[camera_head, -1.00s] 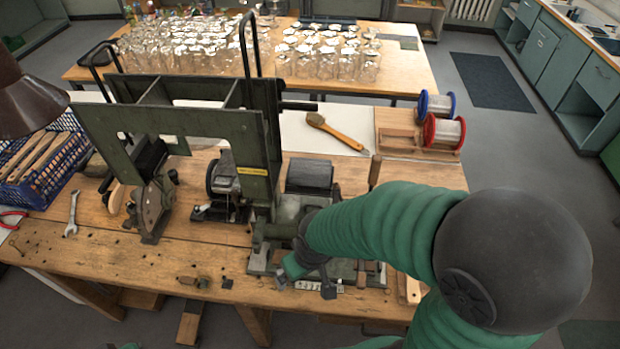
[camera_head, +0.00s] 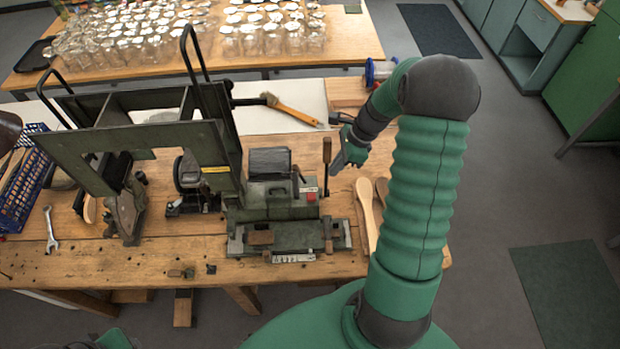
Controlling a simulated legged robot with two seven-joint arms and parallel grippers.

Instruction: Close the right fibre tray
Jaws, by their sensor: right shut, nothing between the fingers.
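The tufting machine (camera_head: 277,207) stands at the bench's front, with a dark grey box (camera_head: 269,162) on top and a flat front bed (camera_head: 285,237) bearing small wooden blocks. I cannot tell which part is the right fibre tray. An upright lever with a wooden handle (camera_head: 326,158) rises at the machine's right side. My right gripper (camera_head: 336,167) is just right of this handle, pointing down, shut and empty; I cannot tell whether it touches the handle. My left gripper is not in view.
A large dark green frame (camera_head: 130,142) with tall handles stands left of the machine. Wooden spoon-like pieces (camera_head: 366,212) lie on the bench at right. A brush (camera_head: 290,109) lies behind. A blue crate (camera_head: 20,190) and wrench (camera_head: 51,230) are at left.

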